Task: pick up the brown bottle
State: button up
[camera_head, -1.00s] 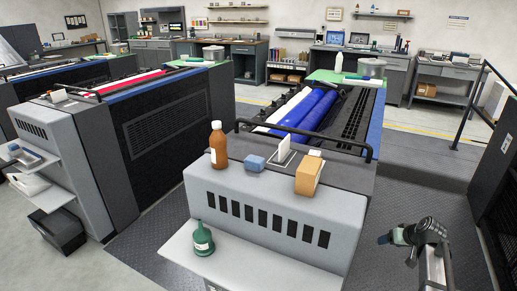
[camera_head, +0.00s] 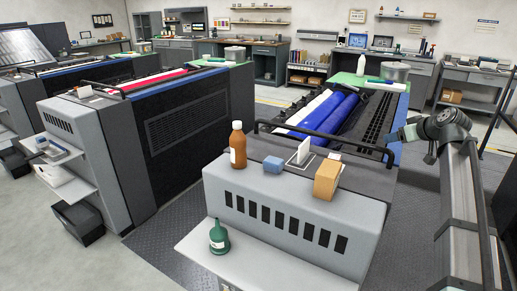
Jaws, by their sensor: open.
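The brown bottle (camera_head: 238,150) stands upright on the left end of the grey top of the ink unit (camera_head: 290,225). My gripper (camera_head: 393,136) is small in the picture, at the left end of my arm on the right. It is open and well to the right of the bottle, apart from it. The fingers are too small to make out clearly.
A blue block (camera_head: 273,164), a white card (camera_head: 304,152) and a tan box (camera_head: 327,180) stand right of the bottle. A black rail (camera_head: 325,139) runs behind them.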

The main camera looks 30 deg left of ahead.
jog(key=s+a+r+n+g, duration=0.1)
jog(key=a+r, duration=0.1)
jog(key=a, duration=0.5)
jog(key=s+a+r+n+g, duration=0.1)
jog(key=s+a+g, duration=0.1)
jog(key=a, duration=0.4)
jog(key=n+g+h, duration=0.2)
jog(key=n+g, duration=0.3)
jog(key=n, duration=0.1)
send_near(238, 122)
jog(key=x, duration=0.3)
jog(key=s+x, duration=0.1)
jog(key=x, duration=0.1)
jog(key=shift+d+f, duration=0.2)
jog(key=shift+f, duration=0.15)
jog(key=shift+w+a+x, duration=0.1)
jog(key=shift+w+x, duration=0.05)
jog(key=shift+x, duration=1.15)
jog(key=shift+w+a+x, duration=0.15)
jog(key=shift+w+x, duration=0.05)
jog(key=shift+x, duration=1.15)
jog(key=shift+r, duration=0.15)
jog(key=shift+c, duration=0.5)
grip_shut()
